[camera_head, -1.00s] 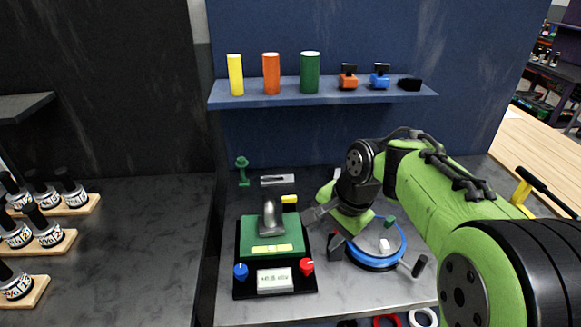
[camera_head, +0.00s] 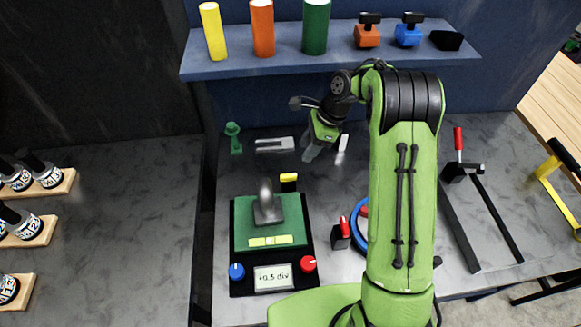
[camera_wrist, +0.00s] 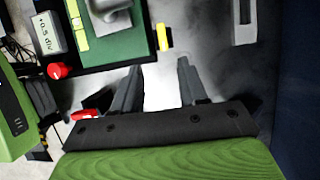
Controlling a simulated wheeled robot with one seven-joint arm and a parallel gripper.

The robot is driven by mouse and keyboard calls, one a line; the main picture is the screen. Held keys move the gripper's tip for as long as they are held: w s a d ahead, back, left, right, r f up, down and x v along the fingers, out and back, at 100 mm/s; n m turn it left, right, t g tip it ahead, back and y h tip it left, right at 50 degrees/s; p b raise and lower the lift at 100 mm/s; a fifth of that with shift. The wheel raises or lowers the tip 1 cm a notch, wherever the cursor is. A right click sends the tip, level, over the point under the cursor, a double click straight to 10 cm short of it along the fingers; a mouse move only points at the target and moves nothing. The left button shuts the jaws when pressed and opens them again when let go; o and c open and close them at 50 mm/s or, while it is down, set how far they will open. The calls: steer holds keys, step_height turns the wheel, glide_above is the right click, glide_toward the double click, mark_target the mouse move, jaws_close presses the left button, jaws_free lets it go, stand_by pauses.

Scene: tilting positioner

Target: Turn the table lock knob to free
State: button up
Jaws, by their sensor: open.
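No label shows which part is the table lock knob. A red-topped part on a small dark block (camera_head: 341,232) stands beside the blue ring of the round table (camera_head: 357,226), which my arm mostly hides. A red knob (camera_head: 308,264) and a blue knob (camera_head: 237,271) sit on the front of a black-framed green unit (camera_head: 240,240); its display (camera_head: 272,278) reads about +0.5 div. The red knob also shows in the wrist view (camera_wrist: 58,70). My gripper (camera_head: 327,153) is open and empty above the back of the bench, apart from these parts; its fingers show in the wrist view (camera_wrist: 159,68).
A blue shelf (camera_head: 340,66) with cylinders and small blocks hangs above the back. A small green post (camera_head: 234,138) and a grey slotted plate (camera_head: 274,145) are at the back left. A red-handled frame (camera_head: 459,150) stands right of my arm.

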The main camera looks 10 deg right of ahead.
mark_target(289, 175)
steer(key=x, duration=1.3)
steer(key=shift+w+d, duration=0.1)
steer(key=shift+w, duration=0.15)
jaws_close()
